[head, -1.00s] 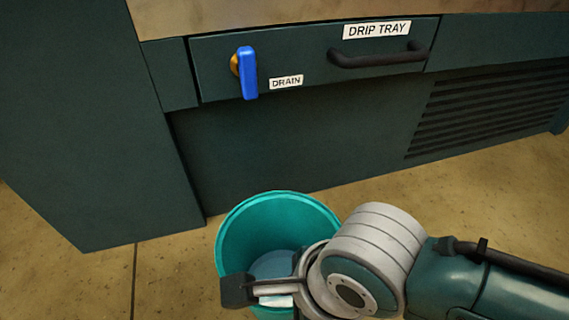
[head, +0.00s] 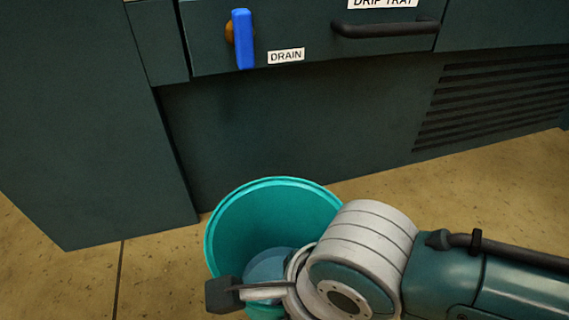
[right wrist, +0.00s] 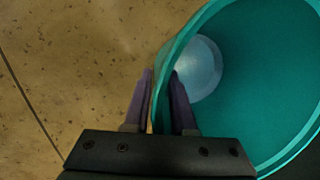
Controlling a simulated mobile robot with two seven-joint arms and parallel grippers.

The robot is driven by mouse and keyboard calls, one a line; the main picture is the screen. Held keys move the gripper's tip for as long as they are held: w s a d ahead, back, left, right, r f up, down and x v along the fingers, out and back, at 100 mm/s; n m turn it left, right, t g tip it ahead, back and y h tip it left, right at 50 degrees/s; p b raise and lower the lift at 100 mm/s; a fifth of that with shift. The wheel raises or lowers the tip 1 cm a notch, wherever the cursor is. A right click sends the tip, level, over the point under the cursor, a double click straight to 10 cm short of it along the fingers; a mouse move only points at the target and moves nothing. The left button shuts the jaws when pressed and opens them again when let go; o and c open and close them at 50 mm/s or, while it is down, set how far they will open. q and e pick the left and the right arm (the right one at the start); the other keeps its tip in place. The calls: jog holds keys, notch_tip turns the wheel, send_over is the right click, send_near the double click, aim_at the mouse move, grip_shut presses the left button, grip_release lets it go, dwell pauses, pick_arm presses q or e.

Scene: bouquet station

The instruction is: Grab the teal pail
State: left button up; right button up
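The teal pail (head: 225,235) stands on the floor in front of the cabinet, its mouth facing up. A pale bluish round patch shows at its bottom; I cannot tell if it is water. My right gripper (head: 258,292) is over the pail's near rim, its fingers hidden below the hand in the head view. In the right wrist view, the two purple fingers (right wrist: 160,100) straddle the pail's wall (right wrist: 265,70), one outside and one inside. A narrow gap shows between the outer finger and the wall. My left gripper is not in view.
The dark green cabinet (head: 310,125) stands behind the pail. It has a blue drain lever (head: 242,40), a black drip tray handle (head: 385,29) and a slatted vent (head: 490,95). The tan floor (head: 160,285) left of the pail is clear.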

grip_shut()
dwell(0.9)
jog(key=shift+a, duration=0.1)
